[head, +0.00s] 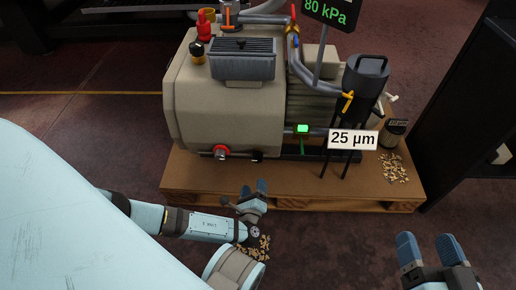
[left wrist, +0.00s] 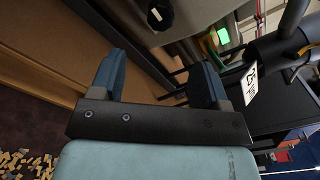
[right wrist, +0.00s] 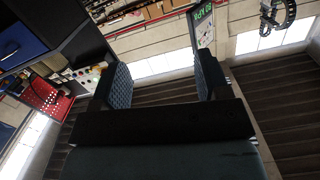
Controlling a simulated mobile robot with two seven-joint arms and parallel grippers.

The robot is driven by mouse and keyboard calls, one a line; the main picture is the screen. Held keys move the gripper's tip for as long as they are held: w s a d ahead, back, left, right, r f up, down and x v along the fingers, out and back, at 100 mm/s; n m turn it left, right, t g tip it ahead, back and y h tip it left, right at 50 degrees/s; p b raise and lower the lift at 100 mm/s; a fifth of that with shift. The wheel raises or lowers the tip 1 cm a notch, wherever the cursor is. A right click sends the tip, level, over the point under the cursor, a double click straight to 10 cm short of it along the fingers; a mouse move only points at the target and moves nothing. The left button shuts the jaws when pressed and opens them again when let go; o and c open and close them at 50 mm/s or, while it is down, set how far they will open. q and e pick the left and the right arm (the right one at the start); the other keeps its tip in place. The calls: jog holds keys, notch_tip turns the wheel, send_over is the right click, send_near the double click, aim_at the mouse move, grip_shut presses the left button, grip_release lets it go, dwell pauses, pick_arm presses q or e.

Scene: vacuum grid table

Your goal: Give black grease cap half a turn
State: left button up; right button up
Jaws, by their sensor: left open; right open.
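A round black cap (head: 257,156) sits low on the front of the beige vacuum pump (head: 225,115). A black cap also shows at the top of the left wrist view (left wrist: 158,14). Another black cap (head: 197,48) on a yellow fitting stands at the pump's upper left; which one is the grease cap I cannot tell. My left gripper (head: 254,187) is open and empty, in front of the pallet's front edge and below the low black cap, apart from it. My right gripper (head: 427,241) is open and empty at the lower right, away from the pump.
The pump stands on a wooden pallet (head: 300,189). A red-ringed fitting (head: 221,152) is left of the low cap. A dark canister (head: 365,80) on thin legs, with a "25 µm" sign (head: 352,140), stands right. Loose pellets (head: 394,168) lie on the pallet. A dark cabinet stands far right.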

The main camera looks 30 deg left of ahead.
aim_at(257, 161)
pick_arm(q)
jog(key=b+x, duration=0.4)
jog(key=x, duration=0.8)
jog(key=shift+w+a+b, duration=0.2)
jog(key=shift+w+b, duration=0.05)
jog(key=shift+b, duration=0.1)
jog(key=shift+w+a, duration=0.2)
jog(key=shift+w, duration=0.1)
pick_arm(e)
jog(key=w+n, duration=0.1)
jog(key=w+d+n+t, duration=0.1)
jog(key=n, duration=0.1)
jog(key=shift+d+r+t+y, duration=0.3)
jog(key=shift+r+y, duration=0.05)
jog(key=shift+y, duration=0.05)
pick_arm(q)
jog(key=shift+c, duration=0.4)
pick_arm(e)
jog(key=shift+n, duration=0.3)
pick_arm(q)
jog(key=c, duration=0.8)
jog(key=shift+c, duration=0.2)
pick_arm(e)
jog(key=shift+r, duration=0.1)
